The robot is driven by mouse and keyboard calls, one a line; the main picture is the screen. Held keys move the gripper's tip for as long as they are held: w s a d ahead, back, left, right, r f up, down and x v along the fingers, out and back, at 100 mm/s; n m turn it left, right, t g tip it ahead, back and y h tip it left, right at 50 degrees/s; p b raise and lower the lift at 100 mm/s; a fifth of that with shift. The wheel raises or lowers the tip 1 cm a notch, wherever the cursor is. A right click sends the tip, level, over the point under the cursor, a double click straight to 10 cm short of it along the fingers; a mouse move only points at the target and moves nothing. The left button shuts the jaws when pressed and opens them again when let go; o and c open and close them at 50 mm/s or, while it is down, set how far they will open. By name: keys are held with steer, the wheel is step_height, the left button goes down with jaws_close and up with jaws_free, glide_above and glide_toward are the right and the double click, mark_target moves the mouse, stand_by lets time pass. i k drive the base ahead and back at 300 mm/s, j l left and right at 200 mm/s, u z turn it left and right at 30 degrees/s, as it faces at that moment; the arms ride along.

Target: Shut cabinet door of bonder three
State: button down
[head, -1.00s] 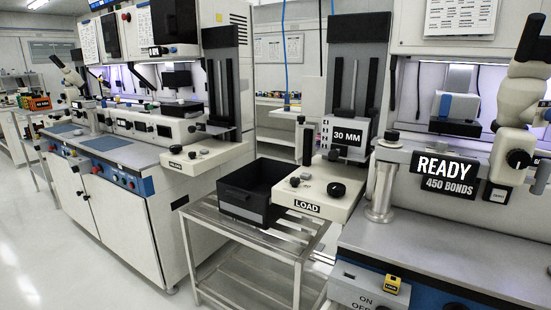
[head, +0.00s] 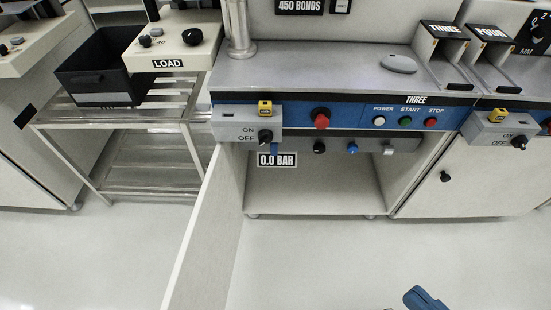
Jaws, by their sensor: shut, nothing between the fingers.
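Bonder three, marked by its THREE label (head: 416,100), stands in the middle of the head view. Its cabinet (head: 315,190) below the blue panel is open, with an empty floor. The cabinet door (head: 208,225) is a pale panel at the left side of the opening. It stands swung wide out toward me, seen nearly edge-on, and its lower end runs out of the picture. Only a blue piece of my arm (head: 425,298) shows at the bottom edge, right of the door and apart from it. I cannot make out my gripper's fingers.
A 0.0 BAR sign (head: 277,160) and several knobs sit at the cabinet's top. A grey ON/OFF switch box (head: 245,127) juts out above the door's hinge side. A metal rack (head: 130,117) with a black bin (head: 105,65) stands left. Floor (head: 320,260) before the cabinet is clear.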

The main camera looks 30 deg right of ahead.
mark_target(201, 279)
steer(key=j+z, duration=0.15)
steer(key=j, duration=0.45)
steer(key=k+j+z, duration=0.1)
steer(key=j, duration=0.5)
steer(key=j+z, duration=0.15)
steer(key=j, duration=0.45)
steer(key=k+j+z, duration=0.15)
steer(key=j, duration=0.4)
